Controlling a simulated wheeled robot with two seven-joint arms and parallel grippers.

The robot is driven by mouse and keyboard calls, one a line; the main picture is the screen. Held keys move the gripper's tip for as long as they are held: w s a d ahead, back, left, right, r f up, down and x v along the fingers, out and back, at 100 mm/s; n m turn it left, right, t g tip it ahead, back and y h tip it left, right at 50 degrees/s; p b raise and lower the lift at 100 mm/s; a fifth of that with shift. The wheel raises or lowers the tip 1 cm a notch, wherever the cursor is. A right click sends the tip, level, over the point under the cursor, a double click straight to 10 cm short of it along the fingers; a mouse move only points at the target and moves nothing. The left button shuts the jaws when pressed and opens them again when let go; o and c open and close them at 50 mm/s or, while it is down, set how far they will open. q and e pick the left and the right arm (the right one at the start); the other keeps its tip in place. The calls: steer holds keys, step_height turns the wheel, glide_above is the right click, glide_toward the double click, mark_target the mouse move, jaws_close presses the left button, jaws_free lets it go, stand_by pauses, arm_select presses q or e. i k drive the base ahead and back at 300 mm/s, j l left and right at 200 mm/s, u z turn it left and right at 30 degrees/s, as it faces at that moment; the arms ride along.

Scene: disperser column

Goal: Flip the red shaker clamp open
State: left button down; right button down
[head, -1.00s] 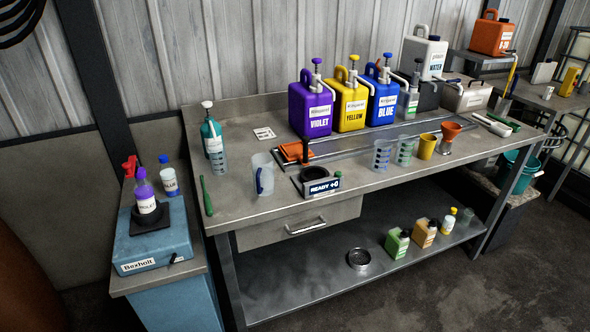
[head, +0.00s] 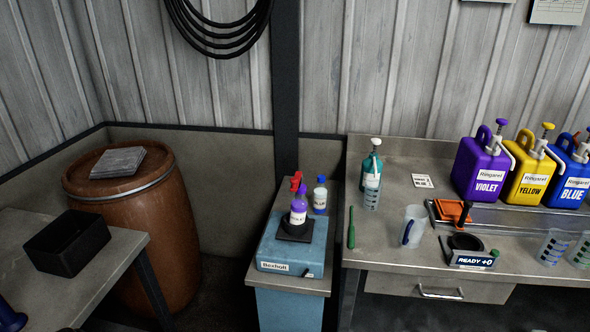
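The blue Bexholt shaker (head: 300,262) stands on a narrow bench in the middle of the head view. A bottle with a violet cap and a white label (head: 299,208) stands upright on its black plate (head: 291,233). A red part (head: 296,181), which looks like the clamp, shows behind the bottle's cap. It is small and partly hidden, so I cannot tell whether it is open or shut. Neither of my grippers is in view.
A blue-capped bottle (head: 320,195) stands behind the shaker. A brown barrel (head: 140,225) and a table with a black bin (head: 72,246) are at left. The workbench (head: 385,250) at right holds jugs, beakers and a green tool (head: 351,230).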

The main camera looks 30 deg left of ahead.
mark_target(295, 182)
steer(key=u, duration=1.05)
steer(key=i+j+z, duration=0.2)
steer(key=k+l, duration=0.1)
